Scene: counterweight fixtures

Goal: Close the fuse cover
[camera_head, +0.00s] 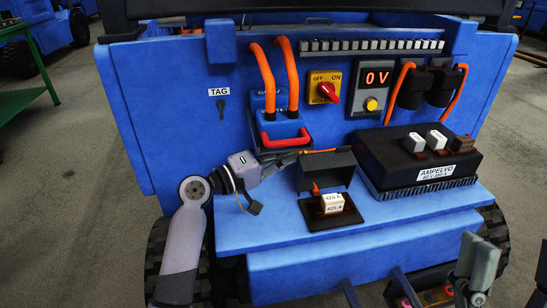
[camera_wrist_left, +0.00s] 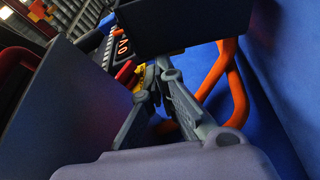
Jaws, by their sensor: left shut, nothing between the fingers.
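The black fuse cover (camera_head: 326,168) stands raised at the back of its dark fuse base (camera_head: 352,217). White fuses marked 425 A (camera_head: 333,202) lie exposed in front of it. My left gripper (camera_head: 298,155) is shut and empty, at the left rear edge of the cover; I cannot tell whether it touches. In the left wrist view the closed fingers (camera_wrist_left: 158,75) sit between two dark panels; I cannot tell which is the cover. My right gripper (camera_head: 477,268) is low at the right, away from the cover; its fingertips are unclear.
A black Ampelvo unit (camera_head: 424,160) stands right of the fuse base. Behind are a red-handled connector (camera_head: 287,140), orange cables (camera_head: 265,75), a yellow switch plate (camera_head: 323,87) and a 0 V display (camera_head: 376,77). The blue shelf (camera_head: 265,222) is clear left of the base.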

